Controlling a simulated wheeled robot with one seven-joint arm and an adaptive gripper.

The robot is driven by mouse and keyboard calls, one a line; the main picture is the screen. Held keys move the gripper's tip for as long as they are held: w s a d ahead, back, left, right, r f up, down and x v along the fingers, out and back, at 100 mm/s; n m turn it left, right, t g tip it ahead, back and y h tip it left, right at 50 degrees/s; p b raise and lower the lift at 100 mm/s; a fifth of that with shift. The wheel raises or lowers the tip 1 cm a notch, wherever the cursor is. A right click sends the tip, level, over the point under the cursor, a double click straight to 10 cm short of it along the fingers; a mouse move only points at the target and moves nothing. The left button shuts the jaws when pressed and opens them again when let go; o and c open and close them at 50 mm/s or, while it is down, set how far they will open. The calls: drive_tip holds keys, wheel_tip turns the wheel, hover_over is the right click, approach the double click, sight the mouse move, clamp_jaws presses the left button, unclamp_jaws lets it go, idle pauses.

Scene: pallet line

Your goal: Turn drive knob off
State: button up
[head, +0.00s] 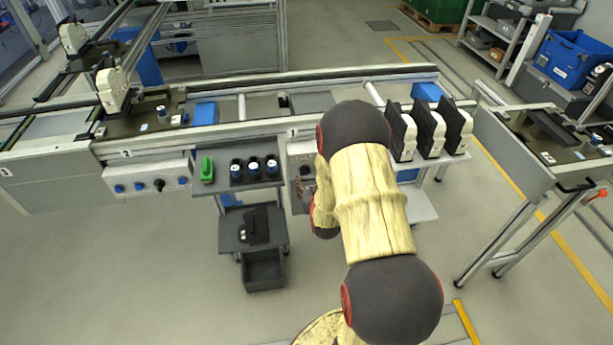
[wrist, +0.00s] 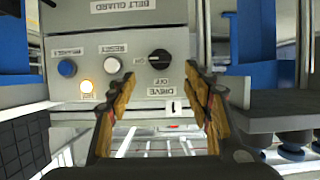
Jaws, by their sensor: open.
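The black drive knob (wrist: 159,57) sits on a light grey control panel (wrist: 75,43), seen upside down in the wrist view. An OFF label (wrist: 158,82) and a DRIVE label (wrist: 161,92) lie just below it in the picture. A small label to its left is hard to read. The knob's grip lies roughly level, with a pale mark toward that left label. My gripper (wrist: 160,86) is open, its two tan-padded fingers apart, below the knob in the picture and not gripping it. In the head view, my arm hides most of this panel (head: 301,150).
A shelf (head: 234,186) with dark cups (head: 254,168) stands left of my arm; white-and-black units (head: 428,135) stand right. Open floor lies at lower left.

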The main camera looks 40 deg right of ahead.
sight(306, 173)
drive_tip(key=b+x, duration=0.2)
drive_tip(key=x, duration=0.5)
drive_tip(key=shift+f, duration=0.1)
drive_tip(key=shift+c, duration=0.7)
drive_tip(key=c, duration=1)
